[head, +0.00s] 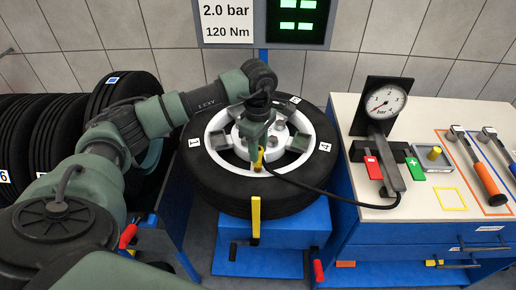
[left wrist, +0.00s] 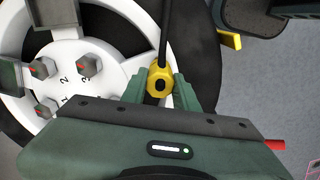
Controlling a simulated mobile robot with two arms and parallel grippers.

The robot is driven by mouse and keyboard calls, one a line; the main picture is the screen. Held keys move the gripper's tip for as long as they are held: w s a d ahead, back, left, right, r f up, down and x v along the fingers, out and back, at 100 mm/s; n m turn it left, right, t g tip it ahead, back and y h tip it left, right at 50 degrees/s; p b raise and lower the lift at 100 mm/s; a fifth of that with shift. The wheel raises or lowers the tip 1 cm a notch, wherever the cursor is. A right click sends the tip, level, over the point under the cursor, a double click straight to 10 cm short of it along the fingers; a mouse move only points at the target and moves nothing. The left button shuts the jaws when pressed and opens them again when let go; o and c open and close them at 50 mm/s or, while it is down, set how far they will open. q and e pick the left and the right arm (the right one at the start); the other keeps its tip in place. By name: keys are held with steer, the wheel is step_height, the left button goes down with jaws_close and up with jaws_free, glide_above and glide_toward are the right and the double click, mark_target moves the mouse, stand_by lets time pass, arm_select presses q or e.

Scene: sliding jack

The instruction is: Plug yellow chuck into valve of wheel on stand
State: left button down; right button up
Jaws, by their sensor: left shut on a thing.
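The wheel (head: 225,190) lies face up on a blue stand (head: 272,240), a black tire around a white rim. My left gripper (head: 258,150) is over the lower part of the rim, shut on the yellow chuck (head: 259,160). In the left wrist view the chuck (left wrist: 160,80) sits between the two green fingers, with a dark opening facing the camera. A black hose (head: 325,187) runs from it to the pump on the bench. The rim (left wrist: 105,38) lies behind the chuck. I cannot make out the valve, or whether the chuck touches anything. My right gripper is not in view.
A yellow lever (head: 255,220) stands at the stand's front. More tires (head: 60,135) stand at left. A sign (head: 227,22) reads 2.0 bar.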

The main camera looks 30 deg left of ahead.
arm_select(q)
steer(key=shift+f+b, duration=0.95)
steer(key=shift+f, duration=0.2)
steer(key=shift+r, duration=0.1)
steer(key=shift+r+p, duration=0.65)
steer(key=shift+r, duration=0.35)
steer(key=shift+b, duration=0.5)
stand_by(0.8)
steer(key=shift+f+b, duration=1.1)
steer(key=shift+f, duration=0.2)
steer(key=c, duration=1)
jaws_free()
step_height(320, 180, up, 8)
steer(key=shift+f+b, duration=0.1)
steer(key=shift+b, duration=0.7)
